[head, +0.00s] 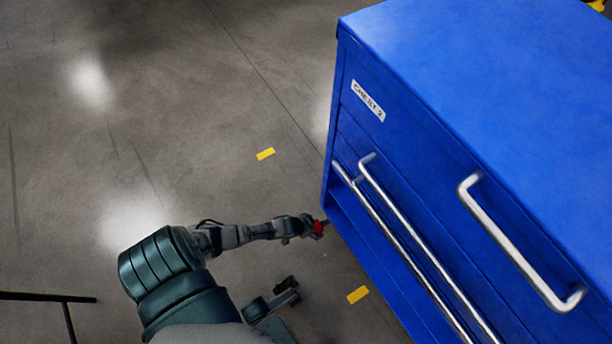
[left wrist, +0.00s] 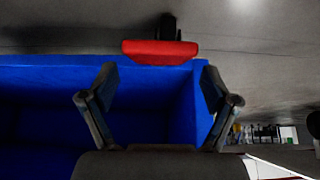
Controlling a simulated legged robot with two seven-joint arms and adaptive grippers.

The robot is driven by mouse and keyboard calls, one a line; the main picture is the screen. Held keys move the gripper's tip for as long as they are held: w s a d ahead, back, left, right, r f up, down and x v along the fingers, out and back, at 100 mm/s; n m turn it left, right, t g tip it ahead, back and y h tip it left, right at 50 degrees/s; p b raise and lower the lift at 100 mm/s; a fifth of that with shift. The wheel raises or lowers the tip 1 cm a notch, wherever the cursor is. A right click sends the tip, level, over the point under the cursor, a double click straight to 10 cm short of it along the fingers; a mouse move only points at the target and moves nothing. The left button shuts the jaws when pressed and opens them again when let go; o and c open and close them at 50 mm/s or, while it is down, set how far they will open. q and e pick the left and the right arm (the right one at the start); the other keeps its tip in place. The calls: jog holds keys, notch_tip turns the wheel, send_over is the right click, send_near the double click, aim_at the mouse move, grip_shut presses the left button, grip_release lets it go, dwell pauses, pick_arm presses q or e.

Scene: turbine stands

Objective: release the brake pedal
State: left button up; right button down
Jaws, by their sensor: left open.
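The brake pedal (left wrist: 160,52) is a red bar on a black bracket, in the upper middle of the left wrist view. In the head view it is a small red patch (head: 319,228) at the lower corner of the blue chest (head: 440,110). My left gripper (head: 303,227) is low beside that corner, close to the pedal. In the left wrist view its two fingers (left wrist: 160,80) are spread apart with nothing between them, and the pedal lies just beyond the tips. I cannot tell whether they touch it. My right gripper is not in view.
The chest has silver bar handles (head: 520,245) on its front and a label (head: 368,100) reading CHEST 2. Yellow floor marks (head: 265,154) lie on the grey floor. A black rail (head: 45,297) stands at the lower left.

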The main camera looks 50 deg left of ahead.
pick_arm(q)
jog(key=v, duration=0.8)
jog(key=shift+r, duration=0.15)
